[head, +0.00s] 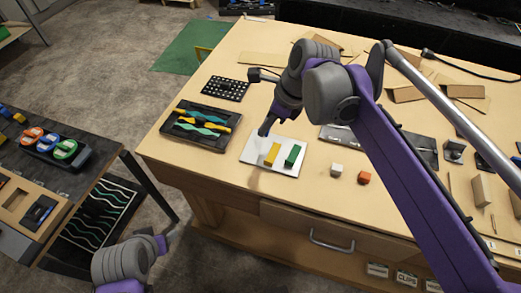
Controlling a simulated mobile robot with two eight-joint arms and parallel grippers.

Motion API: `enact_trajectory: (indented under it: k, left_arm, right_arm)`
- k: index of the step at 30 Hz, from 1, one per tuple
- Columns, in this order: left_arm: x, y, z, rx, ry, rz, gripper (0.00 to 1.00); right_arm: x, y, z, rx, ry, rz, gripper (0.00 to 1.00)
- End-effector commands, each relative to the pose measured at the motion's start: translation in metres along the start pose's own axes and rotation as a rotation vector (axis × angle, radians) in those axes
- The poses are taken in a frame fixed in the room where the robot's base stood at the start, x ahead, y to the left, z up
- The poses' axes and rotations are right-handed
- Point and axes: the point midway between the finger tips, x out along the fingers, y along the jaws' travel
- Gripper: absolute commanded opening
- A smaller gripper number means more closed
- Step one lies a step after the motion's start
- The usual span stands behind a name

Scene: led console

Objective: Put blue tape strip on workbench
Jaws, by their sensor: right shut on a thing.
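My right gripper (265,129) points down over the back left part of a white board (284,170) on the workbench (225,196). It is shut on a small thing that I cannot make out. A yellow strip (271,154) and a green strip (292,155) lie on the board, just right of this gripper. I cannot pick out a blue tape strip for certain. My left gripper (161,243) is low at the left, off the bench's front edge, and its fingers are too small to judge.
A black tray (176,137) with wavy teal and yellow pieces lies left of the board, with a dotted black plate (225,88) behind it. A white cube (336,170) and an orange cube (364,177) stand to the right. A dark cart (98,180) is at the left.

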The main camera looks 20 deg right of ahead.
Motion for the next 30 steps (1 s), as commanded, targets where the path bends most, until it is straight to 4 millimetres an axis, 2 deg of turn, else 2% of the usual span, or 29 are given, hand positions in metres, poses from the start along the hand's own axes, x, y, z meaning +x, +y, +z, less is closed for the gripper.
enact_trajectory:
  k: [5,12,17,24,30]
  left_arm:
    - [0.001,0.000,0.001,0.000,-0.001,0.000,0.66]
    - [0.003,0.000,0.003,0.000,-0.003,0.000,0.66]
    - [0.004,0.000,0.004,0.000,-0.004,0.000,0.66]
    - [0.006,0.000,0.006,0.000,-0.005,0.000,0.66]
    - [0.006,0.000,0.006,0.000,-0.006,0.000,0.66]
  right_arm:
    - [0.004,0.000,-0.002,0.000,0.000,0.000,0.00]
    - [0.042,0.001,-0.018,0.000,0.000,0.000,0.00]
    - [0.056,0.001,-0.024,0.000,0.000,0.000,0.00]
    - [0.087,0.001,-0.036,0.000,0.000,0.000,0.00]
    - [0.093,0.001,-0.039,0.000,0.000,0.000,0.00]
